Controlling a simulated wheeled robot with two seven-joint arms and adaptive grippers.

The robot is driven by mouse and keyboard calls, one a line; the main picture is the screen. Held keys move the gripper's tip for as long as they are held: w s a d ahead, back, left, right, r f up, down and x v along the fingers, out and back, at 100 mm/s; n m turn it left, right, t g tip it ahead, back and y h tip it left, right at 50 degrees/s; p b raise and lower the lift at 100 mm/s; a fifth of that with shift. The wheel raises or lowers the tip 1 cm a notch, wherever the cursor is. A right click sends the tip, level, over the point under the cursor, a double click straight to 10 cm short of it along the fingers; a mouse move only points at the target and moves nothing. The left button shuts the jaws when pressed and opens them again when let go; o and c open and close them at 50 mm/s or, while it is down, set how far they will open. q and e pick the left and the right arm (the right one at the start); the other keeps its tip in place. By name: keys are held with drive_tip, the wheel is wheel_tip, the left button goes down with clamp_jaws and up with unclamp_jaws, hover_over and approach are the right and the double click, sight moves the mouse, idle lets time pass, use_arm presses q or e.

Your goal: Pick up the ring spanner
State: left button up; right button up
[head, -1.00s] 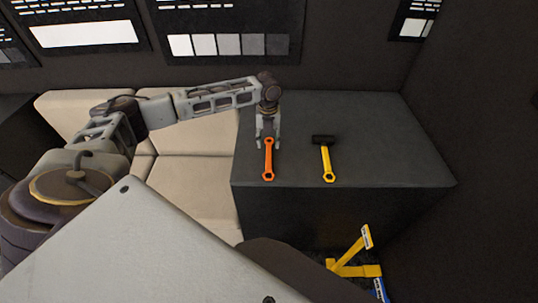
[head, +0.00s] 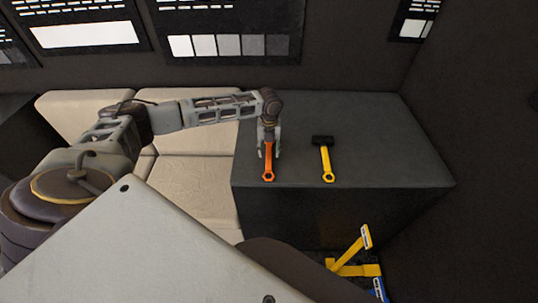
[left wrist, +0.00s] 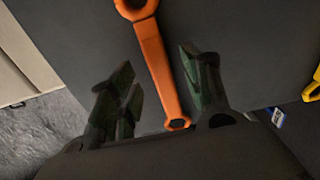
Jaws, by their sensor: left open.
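The orange ring spanner (head: 268,166) lies on the dark table top (head: 375,125), near its left front edge. It also shows in the left wrist view (left wrist: 158,62), running lengthwise between my fingers. My left gripper (head: 268,150) is open over the spanner's shaft, with one finger on each side. In the left wrist view the left gripper (left wrist: 160,88) has a gap between each finger and the shaft. The upper part of the spanner is partly hidden by the gripper in the head view. My right gripper is not in view.
A yellow-handled tool with a black head (head: 325,158) lies to the right of the spanner. Yellow tools (head: 358,258) sit low in front of the table. Beige cushions (head: 195,170) lie to the left. The table's right part is clear.

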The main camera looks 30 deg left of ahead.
use_arm(q)
drive_tip(key=shift+f, duration=1)
clamp_jaws()
